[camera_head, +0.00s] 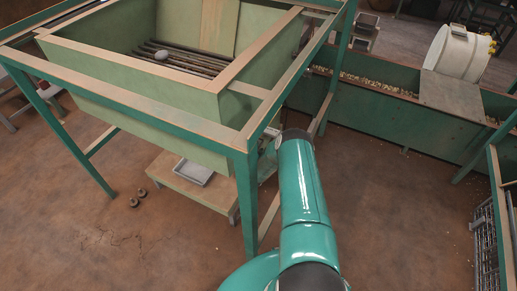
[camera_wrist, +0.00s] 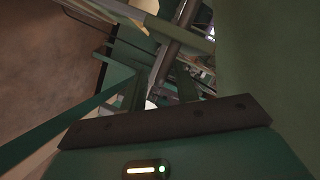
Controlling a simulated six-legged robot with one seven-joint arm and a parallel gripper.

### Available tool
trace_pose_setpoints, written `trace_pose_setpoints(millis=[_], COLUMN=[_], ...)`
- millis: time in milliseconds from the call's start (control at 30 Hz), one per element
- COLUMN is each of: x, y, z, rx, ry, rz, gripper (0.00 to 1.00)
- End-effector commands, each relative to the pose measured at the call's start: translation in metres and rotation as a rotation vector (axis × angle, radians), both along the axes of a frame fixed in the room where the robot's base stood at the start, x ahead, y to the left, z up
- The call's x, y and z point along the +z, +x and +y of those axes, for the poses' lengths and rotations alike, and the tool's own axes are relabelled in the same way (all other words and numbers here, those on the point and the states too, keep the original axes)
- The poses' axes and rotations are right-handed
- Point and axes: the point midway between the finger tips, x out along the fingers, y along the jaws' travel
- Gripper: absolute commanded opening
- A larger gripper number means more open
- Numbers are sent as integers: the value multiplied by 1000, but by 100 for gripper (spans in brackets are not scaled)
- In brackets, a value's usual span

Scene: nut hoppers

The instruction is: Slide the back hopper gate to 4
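A pale green hopper (camera_head: 150,85) with worn wooden-looking rims stands in a green frame in the head view. Dark bars cross its inside, with a small grey lump on them. I cannot tell whether this is the back hopper. No gate or number scale can be made out in either view. My teal arm reaches forward to the right of the frame's near leg, and its far end is hidden by the frame. In the wrist view, a green housing with a lit indicator and a dark bolted bar, likely my gripper's body, fills the bottom. No fingertips can be made out.
The frame's near leg (camera_head: 246,205) stands close left of my arm. A low wooden table (camera_head: 205,190) with a grey tray (camera_head: 193,172) is under the hopper. A long green trough (camera_head: 400,115) with a white drum (camera_head: 458,52) lies behind. Brown floor is open at front left.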

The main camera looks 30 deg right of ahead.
Motion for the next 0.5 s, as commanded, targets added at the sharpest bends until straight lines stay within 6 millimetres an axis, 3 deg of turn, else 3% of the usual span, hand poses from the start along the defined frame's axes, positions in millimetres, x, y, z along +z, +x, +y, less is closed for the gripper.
trace_pose_setpoints(millis=[367,500], x=[-1,-1], y=[8,7], z=[-5,-5], rx=[1,1], ry=[0,0], rz=[0,0], gripper=[31,7])
